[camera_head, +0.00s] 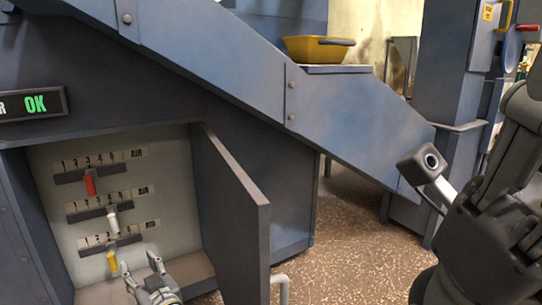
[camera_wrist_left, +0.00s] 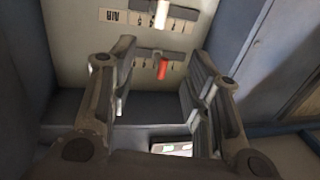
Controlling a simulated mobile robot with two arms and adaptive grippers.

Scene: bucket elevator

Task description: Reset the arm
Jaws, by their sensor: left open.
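My left gripper (camera_head: 143,271) is open at the bottom of the open cabinet in the head view, with nothing between its fingers. In the left wrist view its two fingers (camera_wrist_left: 162,95) stand wide apart. Three slider levers sit on the cabinet's back panel: red (camera_head: 90,184) on top, white (camera_head: 113,220) in the middle, yellow (camera_head: 112,260) at the bottom. The yellow lever is just left of the gripper. The wrist view is upside down and shows the red lever (camera_wrist_left: 162,69) and white lever (camera_wrist_left: 161,14). My right arm shows at the right; its fingers are not seen.
The cabinet door (camera_head: 234,215) stands open to the right of my left gripper. Speckled floor (camera_head: 340,240) lies open at right.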

